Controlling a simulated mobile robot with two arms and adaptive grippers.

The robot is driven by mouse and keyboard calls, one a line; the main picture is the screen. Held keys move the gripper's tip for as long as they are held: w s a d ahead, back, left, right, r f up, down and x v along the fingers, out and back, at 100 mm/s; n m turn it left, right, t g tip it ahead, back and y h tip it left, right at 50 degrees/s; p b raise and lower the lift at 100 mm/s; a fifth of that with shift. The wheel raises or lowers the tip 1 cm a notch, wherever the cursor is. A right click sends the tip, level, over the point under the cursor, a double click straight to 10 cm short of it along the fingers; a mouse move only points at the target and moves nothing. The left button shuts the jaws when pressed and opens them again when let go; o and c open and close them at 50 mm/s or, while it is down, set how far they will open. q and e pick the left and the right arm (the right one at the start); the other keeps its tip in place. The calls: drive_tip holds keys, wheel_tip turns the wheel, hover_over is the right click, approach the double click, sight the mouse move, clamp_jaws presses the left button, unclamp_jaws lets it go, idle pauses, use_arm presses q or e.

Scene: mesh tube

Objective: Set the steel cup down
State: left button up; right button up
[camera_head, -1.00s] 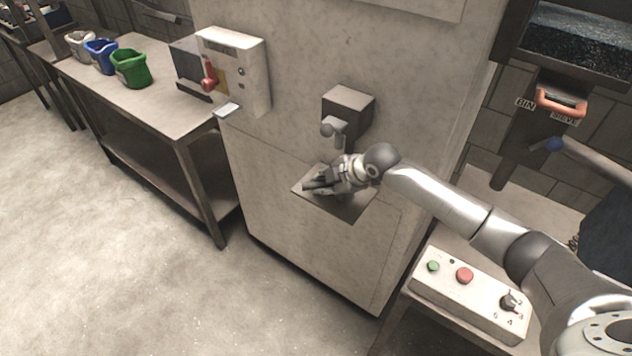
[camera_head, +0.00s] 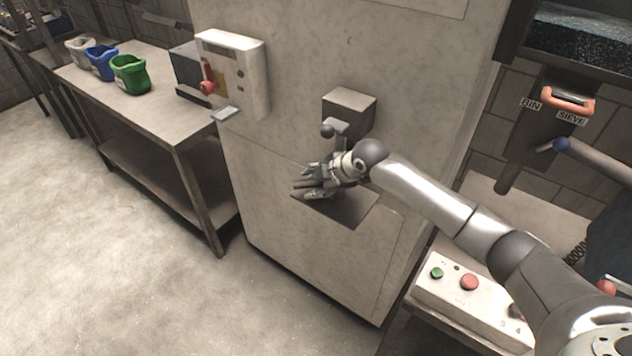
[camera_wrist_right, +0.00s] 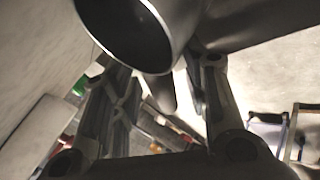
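The steel cup (camera_wrist_right: 130,30) fills the upper middle of the right wrist view, close to the camera, with its dark round opening and bright rim showing. My right gripper (camera_wrist_right: 160,75) has a finger on either side below the rim, and the rim hides the tips. A dark narrow piece shows between the fingers; I cannot tell what it is. In the head view my right gripper (camera_head: 311,182) is over the left part of the dark tray (camera_head: 348,208). The cup cannot be told apart from the fingers there, nor whether they press on it. My left gripper is not in view.
A grey block with a round knob (camera_head: 347,110) juts from the machine wall above the gripper. A white control box (camera_head: 232,75) is left on the machine. A steel table (camera_head: 160,115) with several buckets stands at far left. A button panel (camera_head: 455,295) is front right.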

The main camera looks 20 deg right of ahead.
drive_tip(key=b+v, duration=0.1)
drive_tip(key=v, duration=1.1)
drive_tip(key=shift+r, duration=0.2)
